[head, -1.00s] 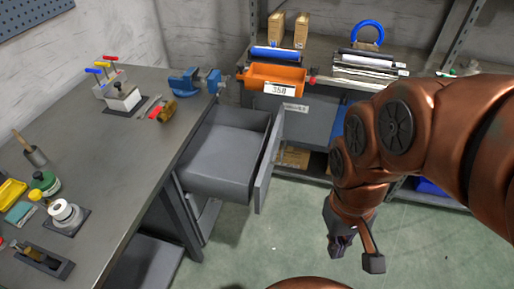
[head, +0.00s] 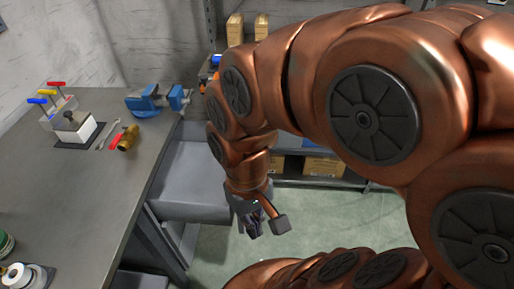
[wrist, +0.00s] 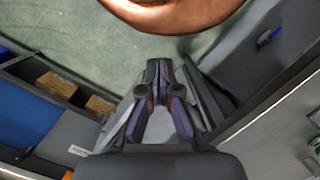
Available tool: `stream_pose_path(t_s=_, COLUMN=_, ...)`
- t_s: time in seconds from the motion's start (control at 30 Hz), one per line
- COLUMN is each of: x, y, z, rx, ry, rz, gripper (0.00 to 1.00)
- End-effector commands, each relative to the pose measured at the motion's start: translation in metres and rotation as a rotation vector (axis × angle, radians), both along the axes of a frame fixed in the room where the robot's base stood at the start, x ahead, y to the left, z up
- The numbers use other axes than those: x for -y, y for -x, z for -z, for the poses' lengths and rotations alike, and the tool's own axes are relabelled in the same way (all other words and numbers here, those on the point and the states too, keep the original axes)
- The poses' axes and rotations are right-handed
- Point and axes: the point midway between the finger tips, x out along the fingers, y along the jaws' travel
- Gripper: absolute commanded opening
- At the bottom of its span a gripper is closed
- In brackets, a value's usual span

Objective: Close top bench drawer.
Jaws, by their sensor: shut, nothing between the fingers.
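The top bench drawer (head: 188,182) is a grey box pulled out from under the workbench (head: 95,205) in the head view. It is open, and its right part and front are hidden behind my arm. My gripper (head: 252,234) points down at the drawer's right, front side. In the wrist view my gripper (wrist: 160,68) is shut and empty, its fingertips together. Grey drawer surfaces show close beside and below the fingers there. I cannot tell whether the fingers touch the drawer front.
A blue vise (head: 155,100), a brass piece (head: 128,138) and a block with colored handles (head: 75,125) stand on the bench. Shelving with cardboard boxes (head: 323,165) is behind my arm. Green floor (head: 345,215) is open on the right.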

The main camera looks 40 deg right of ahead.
Motion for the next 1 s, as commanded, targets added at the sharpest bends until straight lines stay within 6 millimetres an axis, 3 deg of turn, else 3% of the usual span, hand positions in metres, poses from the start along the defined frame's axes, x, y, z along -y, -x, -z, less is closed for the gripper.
stream_pose_path(t_s=0.3, x=-0.022, y=-0.061, z=0.024, rx=-0.107, ry=-0.185, rz=0.281, gripper=0.0)
stream_pose_path(t_s=0.57, x=-0.017, y=-0.122, z=0.039, rx=-0.206, ry=-0.363, rz=0.543, gripper=0.0)
stream_pose_path(t_s=0.77, x=0.006, y=-0.171, z=0.054, rx=-0.285, ry=-0.506, rz=0.751, gripper=0.0)
stream_pose_path(t_s=1.0, x=0.06, y=-0.223, z=0.079, rx=-0.372, ry=-0.681, rz=1.005, gripper=0.0)
